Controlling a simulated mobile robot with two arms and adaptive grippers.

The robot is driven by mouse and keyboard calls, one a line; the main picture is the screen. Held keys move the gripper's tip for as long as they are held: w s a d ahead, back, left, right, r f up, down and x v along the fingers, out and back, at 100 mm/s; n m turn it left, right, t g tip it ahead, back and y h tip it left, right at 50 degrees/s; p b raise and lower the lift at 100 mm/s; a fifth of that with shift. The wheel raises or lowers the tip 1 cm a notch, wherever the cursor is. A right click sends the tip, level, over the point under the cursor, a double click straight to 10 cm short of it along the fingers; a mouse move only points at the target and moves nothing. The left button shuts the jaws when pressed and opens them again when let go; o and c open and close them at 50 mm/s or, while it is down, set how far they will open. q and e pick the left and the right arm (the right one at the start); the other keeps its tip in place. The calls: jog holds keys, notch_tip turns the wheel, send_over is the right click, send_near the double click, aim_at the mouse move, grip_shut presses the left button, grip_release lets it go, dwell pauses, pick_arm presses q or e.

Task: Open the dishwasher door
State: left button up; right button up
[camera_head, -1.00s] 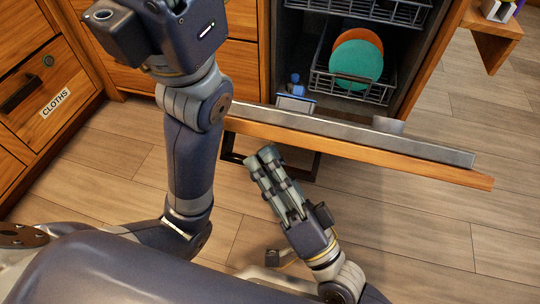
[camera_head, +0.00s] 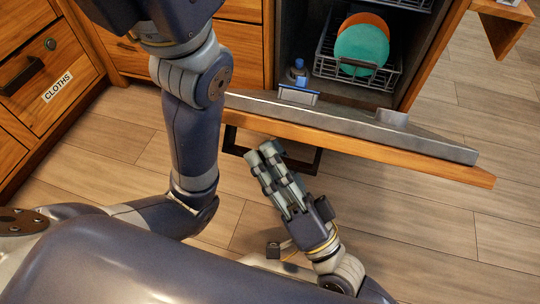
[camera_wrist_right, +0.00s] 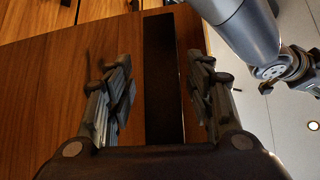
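The dishwasher door (camera_head: 360,143) is partly open, tilted out with its wooden front and grey metal inner edge showing in the head view. Its dark handle (camera_head: 317,161) hangs on the front side, partly hidden by my right gripper (camera_head: 265,152). In the right wrist view, the wooden front fills the left, and the dark handle bar (camera_wrist_right: 162,80) lies between the fingers of my right gripper (camera_wrist_right: 158,75). The fingers are spread on both sides of the bar with gaps visible. My left arm rises at the left; its gripper is out of frame.
Inside the dishwasher, a rack (camera_head: 330,70) holds a green plate (camera_head: 361,50) and an orange plate (camera_head: 374,20). A drawer labelled CLOTHS (camera_head: 30,80) is at left. The wooden floor (camera_head: 420,230) is free at right.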

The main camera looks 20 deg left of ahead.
jog(key=v, duration=1.2)
